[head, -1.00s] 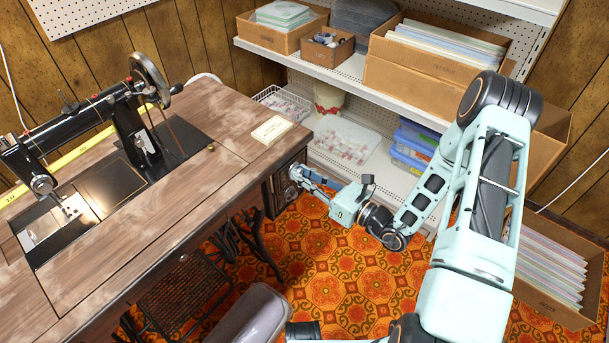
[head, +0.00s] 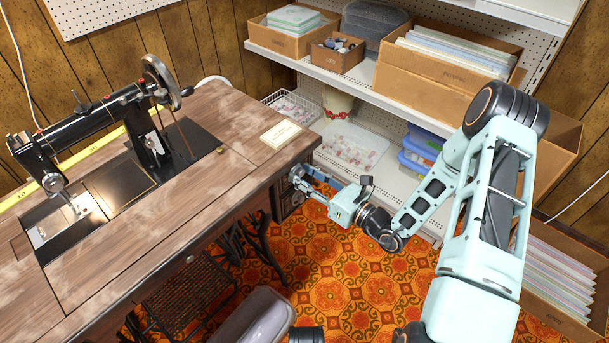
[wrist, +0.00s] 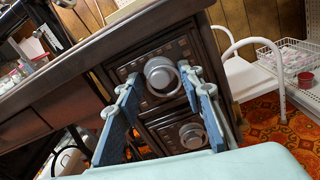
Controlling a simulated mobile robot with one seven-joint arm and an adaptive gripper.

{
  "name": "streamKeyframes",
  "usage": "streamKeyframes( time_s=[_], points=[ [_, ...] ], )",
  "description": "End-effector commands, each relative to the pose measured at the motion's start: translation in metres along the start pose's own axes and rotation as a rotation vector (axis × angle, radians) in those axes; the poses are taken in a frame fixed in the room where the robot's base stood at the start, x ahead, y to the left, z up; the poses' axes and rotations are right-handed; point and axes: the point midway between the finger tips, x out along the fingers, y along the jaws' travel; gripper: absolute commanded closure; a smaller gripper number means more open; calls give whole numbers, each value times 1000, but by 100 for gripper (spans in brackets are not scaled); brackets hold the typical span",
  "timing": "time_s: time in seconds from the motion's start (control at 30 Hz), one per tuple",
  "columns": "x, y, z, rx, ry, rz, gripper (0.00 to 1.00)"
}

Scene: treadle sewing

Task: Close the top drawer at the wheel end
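The sewing table (head: 150,235) has a small stack of drawers at its wheel end. In the wrist view the top drawer (wrist: 150,92) has a dark carved front and a round ring pull (wrist: 161,74). A second drawer (wrist: 180,135) with a similar pull is below it. My gripper (wrist: 161,82) is open, with one blue finger on each side of the top pull and nothing held. In the head view my gripper (head: 298,174) is right at the drawer fronts, under the tabletop's corner. How far the top drawer stands out, and whether the fingers touch it, I cannot tell.
The black sewing machine (head: 135,118) with its handwheel stands on the tabletop. A shelf unit (head: 340,83) with boxes is behind my arm. A white wire basket (head: 290,108) is beyond the table's end. Patterned carpet (head: 350,270) lies open in front of the drawers.

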Motion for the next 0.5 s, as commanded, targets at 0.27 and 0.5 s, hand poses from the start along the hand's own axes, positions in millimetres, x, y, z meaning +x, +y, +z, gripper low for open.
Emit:
streamKeyframes(
  time_s=[0.27, 0.5],
  points=[
    [-44, -2, 0, 0, 1, -5, 65],
    [-92, -1, 0, 0, 0, -4, 65]
  ],
)
